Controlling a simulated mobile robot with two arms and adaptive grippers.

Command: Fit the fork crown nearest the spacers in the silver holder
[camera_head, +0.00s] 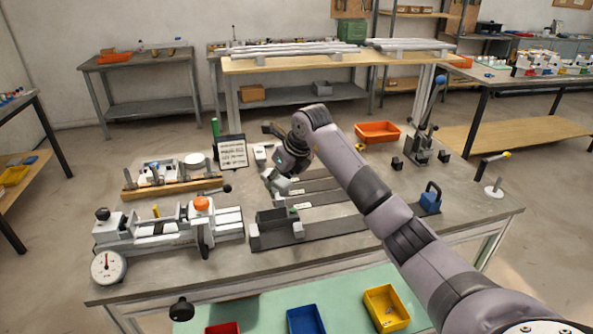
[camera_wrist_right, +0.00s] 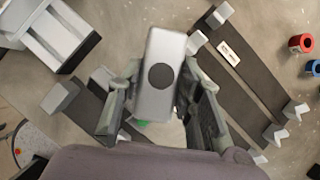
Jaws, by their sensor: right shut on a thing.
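My right gripper (camera_head: 278,181) is over the middle of the workbench, above the dark flat strips. In the right wrist view its two fingers (camera_wrist_right: 160,108) are shut on a grey rounded block with a dark round hole, which looks like the fork crown (camera_wrist_right: 158,48). The fork crown is held in the air, with its lower end between the fingers. Red and blue ring-like pieces, perhaps the spacers (camera_wrist_right: 301,43), stand at the right edge of that view. I cannot tell for sure which fixture is the silver holder. My left gripper is not in view.
A long clamping fixture (camera_head: 170,232) with a dial gauge (camera_head: 108,267) fills the bench's left side. A sign (camera_head: 232,152) stands behind. An orange tray (camera_head: 378,132) and a lever press (camera_head: 428,135) are at the back right. Blue (camera_head: 305,320) and yellow (camera_head: 386,307) bins sit in front.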

